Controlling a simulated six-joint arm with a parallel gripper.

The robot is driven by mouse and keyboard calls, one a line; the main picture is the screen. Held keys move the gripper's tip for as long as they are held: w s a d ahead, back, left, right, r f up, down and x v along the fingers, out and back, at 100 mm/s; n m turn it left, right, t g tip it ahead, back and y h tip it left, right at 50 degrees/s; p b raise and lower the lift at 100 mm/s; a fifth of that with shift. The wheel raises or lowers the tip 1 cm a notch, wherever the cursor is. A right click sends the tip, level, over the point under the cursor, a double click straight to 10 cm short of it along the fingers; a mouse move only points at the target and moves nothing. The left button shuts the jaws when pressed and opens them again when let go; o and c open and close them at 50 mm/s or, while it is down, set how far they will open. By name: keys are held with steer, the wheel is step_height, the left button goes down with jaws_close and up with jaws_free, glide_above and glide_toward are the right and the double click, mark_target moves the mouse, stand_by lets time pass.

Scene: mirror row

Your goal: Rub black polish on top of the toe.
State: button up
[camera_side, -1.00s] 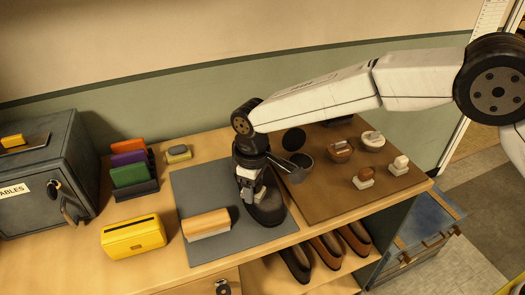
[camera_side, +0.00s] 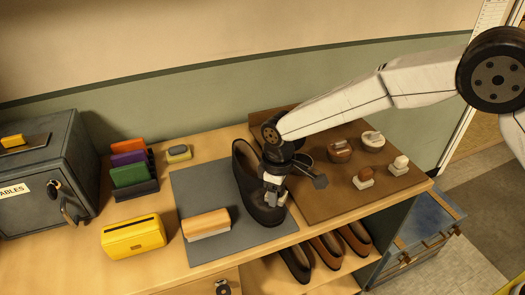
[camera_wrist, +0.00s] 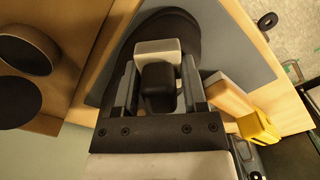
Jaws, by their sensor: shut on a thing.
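The black shoe (camera_side: 250,195) stands on the grey mat (camera_side: 192,180), its opening at the back and its toe towards the bench's front edge. My gripper (camera_side: 272,199) is shut on a dauber with a black knob (camera_wrist: 158,92) and a pale block (camera_wrist: 157,50). It is over the toe end, pointing down. In the wrist view the pale block overlaps the dark toe (camera_wrist: 175,24); I cannot tell whether they touch.
A wooden-backed brush (camera_side: 206,222) lies left of the shoe. A yellow box (camera_side: 133,237) is further left. The brown board (camera_side: 320,203) holds brown and cream tins (camera_side: 371,142) and two daubers (camera_side: 364,178). Shoes (camera_side: 325,250) stand on the shelf below.

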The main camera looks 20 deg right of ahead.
mark_target(251, 200)
steer(key=shift+d, duration=1.15)
steer(key=shift+w, duration=0.6)
steer(key=shift+s+a, duration=0.15)
steer(key=shift+a, duration=3.9)
steer(key=shift+w+d, duration=0.15)
steer(key=shift+w, duration=0.4)
steer(key=shift+d, duration=3.9)
step_height(251, 200, up, 8)
steer(key=shift+d, duration=0.1)
